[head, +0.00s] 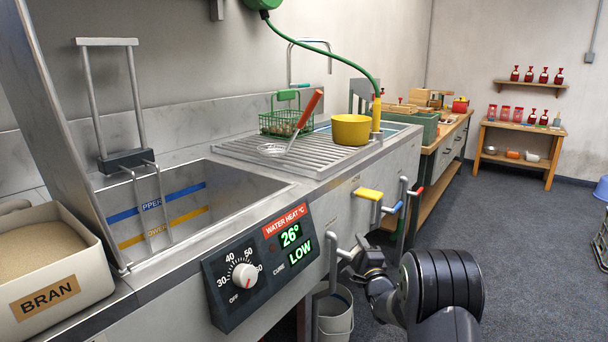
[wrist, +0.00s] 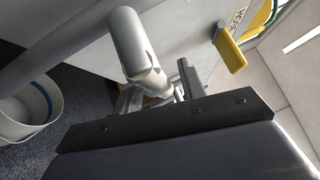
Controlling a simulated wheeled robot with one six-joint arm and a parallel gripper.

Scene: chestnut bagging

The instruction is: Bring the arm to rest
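My gripper (head: 366,258) is low in front of the sink unit, right of the control panel, at the end of my dark arm. It is close to a grey lever handle (head: 341,253) on the unit's front. In the wrist view the same handle (wrist: 128,40) reaches down toward the space between my fingers (wrist: 158,92). The fingers stand apart. I cannot tell whether they touch the handle. The dark gripper body hides part of the fingers.
The control panel (head: 262,266) reads 26° and LOW. A yellow-handled lever (head: 369,194) is just above my gripper. A white bucket (head: 335,312) stands on the floor below; it also shows in the wrist view (wrist: 30,110). The floor (head: 520,240) to the right is mostly clear.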

